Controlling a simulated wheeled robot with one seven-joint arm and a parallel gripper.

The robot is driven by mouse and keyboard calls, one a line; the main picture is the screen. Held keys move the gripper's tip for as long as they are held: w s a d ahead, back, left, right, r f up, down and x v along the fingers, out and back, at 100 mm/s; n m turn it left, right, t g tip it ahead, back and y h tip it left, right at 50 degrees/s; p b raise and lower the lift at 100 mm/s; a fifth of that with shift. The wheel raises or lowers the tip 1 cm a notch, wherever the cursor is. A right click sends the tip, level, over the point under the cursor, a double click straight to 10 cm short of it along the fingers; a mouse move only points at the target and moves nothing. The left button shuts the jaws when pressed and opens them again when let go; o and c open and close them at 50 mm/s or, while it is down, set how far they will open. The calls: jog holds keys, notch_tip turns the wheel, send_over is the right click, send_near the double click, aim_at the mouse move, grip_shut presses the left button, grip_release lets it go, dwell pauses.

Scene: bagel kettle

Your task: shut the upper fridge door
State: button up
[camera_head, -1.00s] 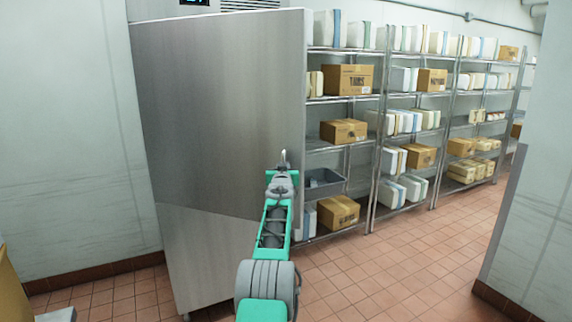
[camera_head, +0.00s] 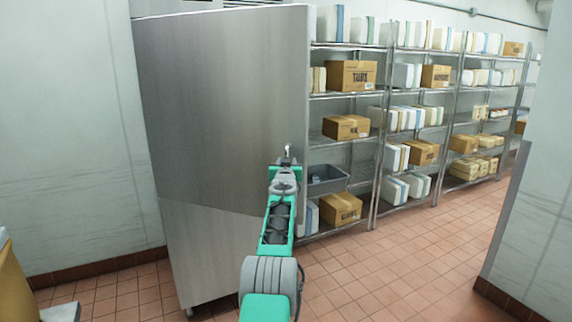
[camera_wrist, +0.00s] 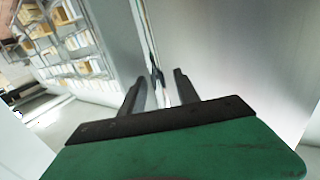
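The fridge is a tall stainless steel unit at left centre in the head view. Its upper door (camera_head: 220,100) stands ajar, the right edge swung out toward me and the lower edge sloping. The lower front (camera_head: 205,250) is plain steel below it. My gripper (camera_head: 288,152) is in front of the upper door near its right edge. In the wrist view my gripper (camera_wrist: 158,88) is open, its fingers apart with the door's edge beyond them. A small dark part shows between the fingertips; I cannot tell whether it touches them. The door face (camera_wrist: 235,60) fills the right side there.
Wire shelving (camera_head: 378,100) with boxes and packs stands right of the fridge. A pale wall (camera_head: 535,200) closes the right side. A brown box (camera_head: 12,290) is at the lower left edge. The tiled floor (camera_head: 400,270) between the shelving and me is clear.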

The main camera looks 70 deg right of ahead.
jog(key=b+v, duration=0.4)
jog(key=v, duration=0.3)
jog(key=shift+s+a+b, duration=0.15)
jog(key=shift+a+b, duration=0.2)
